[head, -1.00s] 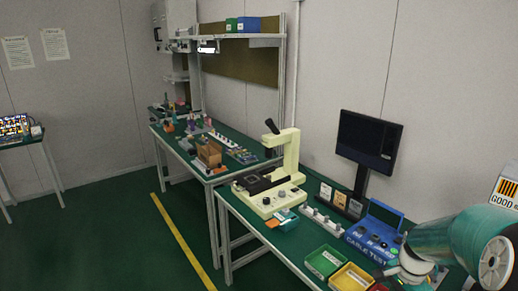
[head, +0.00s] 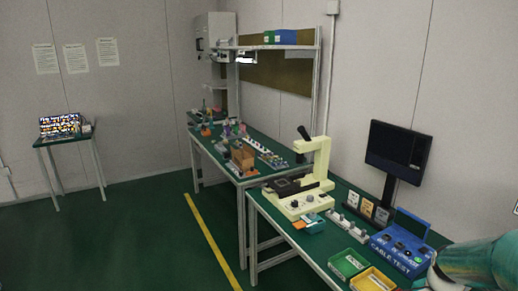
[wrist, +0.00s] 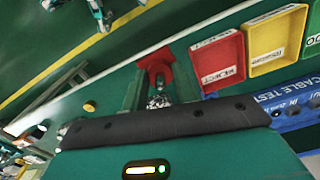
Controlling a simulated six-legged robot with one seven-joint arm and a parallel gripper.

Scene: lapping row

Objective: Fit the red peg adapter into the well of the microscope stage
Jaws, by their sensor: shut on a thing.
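In the wrist view my gripper (wrist: 157,92) is shut on the red peg adapter (wrist: 156,62), which shows between and just past the fingertips. The adapter's lower part is partly hidden by the fingers. In the head view the cream microscope (head: 318,165) stands on the green bench, with its dark stage (head: 287,187) at the left of its column. The well itself is too small to make out. My gripper is outside the head view; only part of my arm shows at the lower right.
In the wrist view a red tray (wrist: 198,50) marked REJECT and a yellow tray (wrist: 254,63) lie beside the gripper. The head view shows a green tray (head: 348,255), a blue cable tester (head: 400,250) and a monitor (head: 397,150). Open floor lies left of the bench.

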